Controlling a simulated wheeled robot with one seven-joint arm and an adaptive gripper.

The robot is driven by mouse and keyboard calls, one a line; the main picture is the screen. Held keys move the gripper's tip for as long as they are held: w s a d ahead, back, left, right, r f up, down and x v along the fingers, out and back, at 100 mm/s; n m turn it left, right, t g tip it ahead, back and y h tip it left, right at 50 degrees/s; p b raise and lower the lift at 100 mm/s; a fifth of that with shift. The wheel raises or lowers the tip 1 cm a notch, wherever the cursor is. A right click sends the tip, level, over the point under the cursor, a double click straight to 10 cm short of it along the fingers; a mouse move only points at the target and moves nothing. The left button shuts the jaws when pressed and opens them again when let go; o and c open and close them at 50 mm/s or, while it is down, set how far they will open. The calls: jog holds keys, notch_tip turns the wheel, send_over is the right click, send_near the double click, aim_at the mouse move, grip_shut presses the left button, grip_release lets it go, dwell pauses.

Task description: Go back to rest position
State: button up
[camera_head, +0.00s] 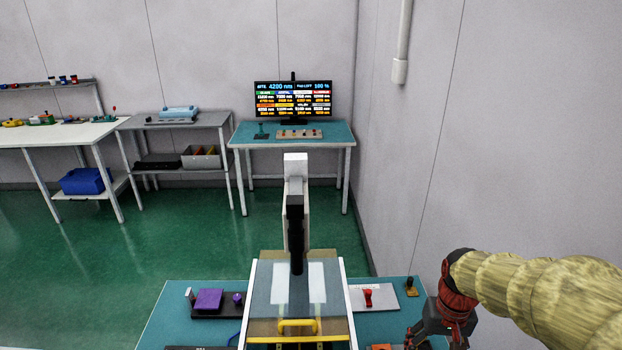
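My gripper (438,330), black with red parts, is at the lower right, over the right edge of the teal workbench (165,322). My arm, in a tan ribbed sleeve, reaches in from the right edge. The gripper points downward and its fingertips are cut off by the bottom edge, so I cannot tell whether it is open or shut. I see no object held in it. A device with a clear cover, white side rails and a yellow handle (297,325) stands on the bench, left of my gripper.
A red-knobbed part (368,296) on a white plate and a small brown-yellow piece (411,287) lie near my gripper. A purple block (208,299) sits on a dark tray at left. A tall white column (295,200) rises behind the device. Green floor is clear at left.

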jog(key=s+a+r+n+t+b, duration=0.1)
jog(key=s+a+r+t+b, duration=0.1)
jog(key=s+a+r+t, duration=0.3)
jog(key=shift+s+a+r+n+t, duration=0.35)
jog(key=shift+s+a+r, duration=1.2)
jog(key=shift+s+r, duration=2)
